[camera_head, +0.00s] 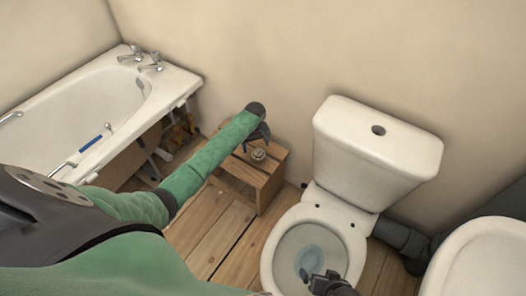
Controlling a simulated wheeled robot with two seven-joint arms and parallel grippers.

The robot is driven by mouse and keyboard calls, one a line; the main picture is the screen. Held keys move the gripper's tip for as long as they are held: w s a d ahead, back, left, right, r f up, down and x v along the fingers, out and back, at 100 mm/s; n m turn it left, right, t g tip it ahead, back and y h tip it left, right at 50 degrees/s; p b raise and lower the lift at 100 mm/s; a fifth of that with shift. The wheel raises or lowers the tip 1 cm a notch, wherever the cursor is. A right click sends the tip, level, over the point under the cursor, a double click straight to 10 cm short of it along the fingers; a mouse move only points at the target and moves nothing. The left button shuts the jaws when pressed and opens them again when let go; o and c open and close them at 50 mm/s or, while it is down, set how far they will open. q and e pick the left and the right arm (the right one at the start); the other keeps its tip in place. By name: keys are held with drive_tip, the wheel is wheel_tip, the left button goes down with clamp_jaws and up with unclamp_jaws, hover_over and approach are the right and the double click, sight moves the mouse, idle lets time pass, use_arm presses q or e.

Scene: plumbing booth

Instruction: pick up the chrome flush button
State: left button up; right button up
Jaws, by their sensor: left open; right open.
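The chrome flush button (258,155) is a small round metal piece on top of a wooden crate (268,183), left of the toilet. My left gripper (257,143) is over the crate, pointing down with its fingers open just above and behind the button. I cannot tell whether a finger touches the button. My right gripper (318,280) is open and empty at the bottom of the view, in front of the toilet bowl's opening.
The toilet cistern (365,165) has a dark round hole (378,130) in its lid. A bathtub (85,105) with taps stands at the left, and a blue-handled tool (91,143) lies on it. A white basin (490,262) is at the lower right. Wooden floorboards (205,225) show before the crate.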

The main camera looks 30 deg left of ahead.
sight(258, 153)
use_arm(q)
drive_tip(key=shift+w+f, duration=0.2)
drive_tip(key=shift+f, duration=0.1)
drive_tip(key=shift+w+f, duration=0.1)
drive_tip(key=shift+f, duration=0.3)
drive_tip(key=shift+w+d+f, duration=0.15)
drive_tip(key=shift+f, duration=1.45)
drive_tip(key=shift+w+d+f, duration=0.1)
drive_tip(key=shift+w+f, duration=0.05)
drive_tip(key=shift+f, duration=1.4)
drive_tip(key=c, duration=1.2)
